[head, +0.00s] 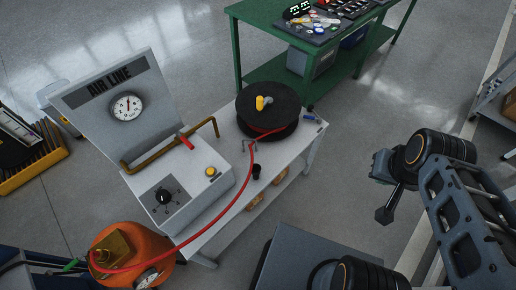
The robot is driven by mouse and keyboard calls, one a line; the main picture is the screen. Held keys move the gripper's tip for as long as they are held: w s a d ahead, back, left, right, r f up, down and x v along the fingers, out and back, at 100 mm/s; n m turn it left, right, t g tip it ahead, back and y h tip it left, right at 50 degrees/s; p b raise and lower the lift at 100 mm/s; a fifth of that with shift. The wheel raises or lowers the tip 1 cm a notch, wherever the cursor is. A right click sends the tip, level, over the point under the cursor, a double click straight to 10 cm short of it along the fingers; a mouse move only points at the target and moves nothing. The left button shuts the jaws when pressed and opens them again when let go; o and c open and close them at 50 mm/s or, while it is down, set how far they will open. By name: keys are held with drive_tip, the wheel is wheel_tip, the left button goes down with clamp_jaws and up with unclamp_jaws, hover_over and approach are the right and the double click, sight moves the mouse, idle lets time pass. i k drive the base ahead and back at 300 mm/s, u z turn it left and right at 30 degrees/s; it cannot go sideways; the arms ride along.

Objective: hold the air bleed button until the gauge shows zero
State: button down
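The air line unit (205,190) is a light grey box with an upright panel lettered AIR LINE, on a white bench. A round white gauge (127,107) is set in the panel. Its needle seems to point roughly upward, but the scale is too small to read. A yellow button (211,171), likely the air bleed button, is on the box's top at the right, with nothing touching it. My gripper (385,214) hangs in the air to the right of the bench, well apart from the button. Its fingers are small and dark, and I cannot tell whether they are apart.
A black dial (164,196), a brown pipe with a red lever (186,141) and a red hose (245,190) are near the button. The hose runs from a reel (268,108) to an orange tank (135,250). A green bench (260,45) stands behind.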

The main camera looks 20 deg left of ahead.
sight(211, 171)
drive_tip(key=z, duration=0.95)
drive_tip(key=k, duration=1.35)
drive_tip(key=u, duration=2.15)
drive_tip(key=i, duration=0.5)
drive_tip(key=z, duration=0.1)
